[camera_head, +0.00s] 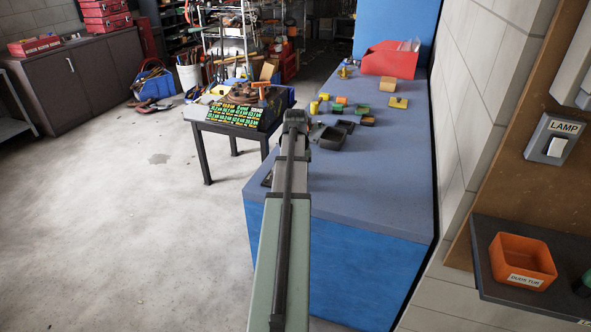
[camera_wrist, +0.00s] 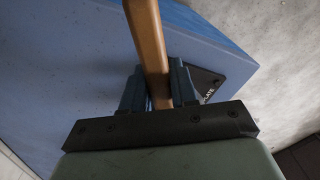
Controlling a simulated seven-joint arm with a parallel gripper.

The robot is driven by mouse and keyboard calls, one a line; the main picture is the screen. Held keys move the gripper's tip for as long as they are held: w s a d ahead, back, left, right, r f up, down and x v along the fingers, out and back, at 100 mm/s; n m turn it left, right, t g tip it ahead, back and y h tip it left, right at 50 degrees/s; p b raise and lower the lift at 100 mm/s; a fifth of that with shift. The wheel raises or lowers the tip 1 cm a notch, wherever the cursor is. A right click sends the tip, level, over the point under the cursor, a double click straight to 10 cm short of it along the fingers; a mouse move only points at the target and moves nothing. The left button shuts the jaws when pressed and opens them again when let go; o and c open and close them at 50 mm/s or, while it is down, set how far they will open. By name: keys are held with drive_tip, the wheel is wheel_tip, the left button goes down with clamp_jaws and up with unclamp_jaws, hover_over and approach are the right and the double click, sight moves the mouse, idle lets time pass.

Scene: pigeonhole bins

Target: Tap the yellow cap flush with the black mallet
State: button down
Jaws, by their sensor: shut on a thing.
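My gripper (camera_wrist: 157,88) is shut on a brown wooden handle (camera_wrist: 146,35), which runs up out of the top of the wrist view. I take it for the mallet's handle; no black mallet head shows. In the head view my own arm hides the gripper. Small yellow pieces (camera_head: 323,97) lie on the blue bench near its left edge, beyond my arm, and a block with a yellowish top (camera_head: 398,102) lies further right. I cannot tell which of them is the yellow cap, or whether it stands proud.
Dark trays (camera_head: 333,138) and a red bin (camera_head: 390,60) stand further back. A black plate (camera_wrist: 206,80) with lettering lies near the bench edge. A small table (camera_head: 222,128) is left, a wall shelf with an orange bin (camera_head: 522,262) right.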

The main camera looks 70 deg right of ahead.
wheel_tip(320, 180, down, 2)
drive_tip(key=shift+f, duration=0.2)
drive_tip(key=shift+r, duration=2.2)
